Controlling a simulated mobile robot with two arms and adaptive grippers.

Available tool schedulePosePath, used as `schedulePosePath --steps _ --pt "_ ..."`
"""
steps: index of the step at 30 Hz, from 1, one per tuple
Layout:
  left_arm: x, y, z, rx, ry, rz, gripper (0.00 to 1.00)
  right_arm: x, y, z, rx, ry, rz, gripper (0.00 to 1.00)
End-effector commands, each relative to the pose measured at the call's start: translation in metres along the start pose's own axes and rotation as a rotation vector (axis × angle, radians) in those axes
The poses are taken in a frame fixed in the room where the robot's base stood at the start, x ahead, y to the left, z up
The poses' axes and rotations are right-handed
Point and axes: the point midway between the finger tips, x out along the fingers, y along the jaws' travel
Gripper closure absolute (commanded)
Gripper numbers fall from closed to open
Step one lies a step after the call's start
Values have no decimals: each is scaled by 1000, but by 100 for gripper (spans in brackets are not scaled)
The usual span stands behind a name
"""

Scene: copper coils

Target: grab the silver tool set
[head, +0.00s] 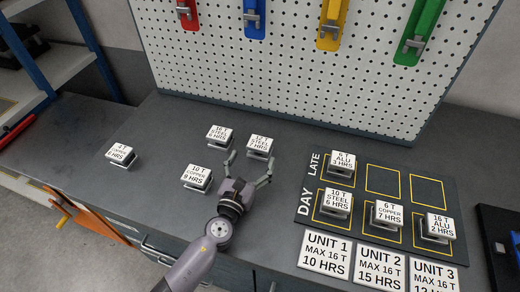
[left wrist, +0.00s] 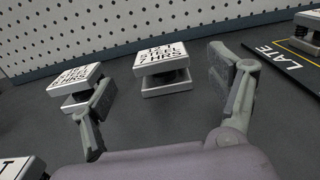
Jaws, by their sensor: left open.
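No thing that is plainly a silver tool set shows. Several small grey metal blocks with white label tops stand on the dark bench. The block labelled "12 T STEEL 7 HRS" (head: 260,143) is just beyond my left gripper (head: 249,166). In the left wrist view this block (left wrist: 163,72) shows between and beyond the two open fingers, and nothing is held. The steel block labelled "8 HRS" (head: 219,134) stands to its left, partly behind the left finger in the wrist view. A copper block labelled "9 HRS" (head: 197,177) is left of the gripper. My right gripper is out of view.
Another copper block (head: 122,152) stands far left. On the right, a dark board (head: 304,204) marked DAY and LATE has yellow squares, several holding blocks. Unit cards (head: 325,254) lie along its front. A pegboard (head: 300,85) with coloured holders rises behind. The bench's back left is clear.

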Motion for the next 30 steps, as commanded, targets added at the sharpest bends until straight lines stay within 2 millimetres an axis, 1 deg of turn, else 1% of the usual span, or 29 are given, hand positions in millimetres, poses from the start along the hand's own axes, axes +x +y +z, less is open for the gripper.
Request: schedulePosePath --steps 2,6,9,12,20,30 --pt "12 0 2 1 -3 0 18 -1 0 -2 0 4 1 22" --pt "37 0 2 1 -2 0 18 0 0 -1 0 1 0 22" --pt "50 0 1 0 -2 0 18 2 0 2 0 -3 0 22" --pt "57 0 1 0 -2 0 18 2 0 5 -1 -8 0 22" --pt "58 0 1 0 -1 0 19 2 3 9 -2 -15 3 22" --pt "58 0 1 0 -1 0 42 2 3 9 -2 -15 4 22"
